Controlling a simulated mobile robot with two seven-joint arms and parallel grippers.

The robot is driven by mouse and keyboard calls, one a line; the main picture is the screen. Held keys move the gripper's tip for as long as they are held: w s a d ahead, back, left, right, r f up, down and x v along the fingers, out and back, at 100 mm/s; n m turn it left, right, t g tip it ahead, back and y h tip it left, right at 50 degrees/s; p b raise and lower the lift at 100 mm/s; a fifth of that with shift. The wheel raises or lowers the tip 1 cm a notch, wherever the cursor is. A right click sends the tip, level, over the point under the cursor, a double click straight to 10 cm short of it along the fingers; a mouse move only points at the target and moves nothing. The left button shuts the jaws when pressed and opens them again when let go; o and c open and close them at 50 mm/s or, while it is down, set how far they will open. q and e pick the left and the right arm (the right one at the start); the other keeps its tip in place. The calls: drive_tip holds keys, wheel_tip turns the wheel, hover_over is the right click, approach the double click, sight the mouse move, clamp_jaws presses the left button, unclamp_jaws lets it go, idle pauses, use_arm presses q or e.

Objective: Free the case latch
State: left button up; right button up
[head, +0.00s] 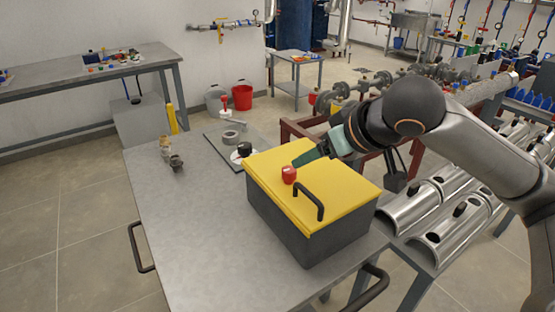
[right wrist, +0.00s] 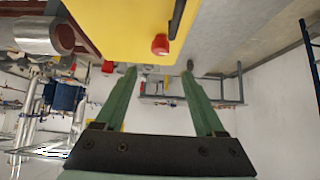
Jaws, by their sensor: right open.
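The case (head: 300,240) is a dark grey box with a yellow lid (head: 340,178), standing on the grey table. A red knob (head: 289,175), apparently the case latch, sits on the lid near its left side. A black handle (head: 309,200) rises from the lid. My right gripper (head: 304,160) reaches in from the right over the lid's far part, close behind the red knob. The right wrist view shows its two green fingers (right wrist: 160,72) spread apart and empty, with the red knob (right wrist: 160,44) beyond the tips. Whether a finger touches the lid I cannot tell. My left gripper is out of view.
The table (head: 190,230) is clear left of the case. A dark mat (head: 215,140) with a grey ring, a white-and-black item and small fittings (head: 176,162) lie farther back. Metal half-shells (head: 410,210) lie on a bench at right, near my right arm.

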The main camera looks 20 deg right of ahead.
sight(289, 169)
drive_tip(key=x, duration=0.5)
drive_tip(key=shift+s+f+b, duration=0.1)
drive_tip(key=shift+f+b, duration=0.05)
drive_tip(key=shift+b, duration=0.15)
drive_tip(key=x, duration=0.5)
drive_tip(key=shift+w+a+f, duration=0.1)
drive_tip(key=shift+w+f, duration=0.1)
drive_tip(key=shift+w, duration=0.05)
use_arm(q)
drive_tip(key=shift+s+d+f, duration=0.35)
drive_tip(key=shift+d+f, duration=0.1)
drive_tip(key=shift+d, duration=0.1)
use_arm(e)
drive_tip(key=shift+w+f, duration=0.45)
drive_tip(key=shift+w, duration=0.05)
drive_tip(key=shift+c, duration=0.4)
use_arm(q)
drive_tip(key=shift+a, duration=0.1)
use_arm(e)
clamp_jaws()
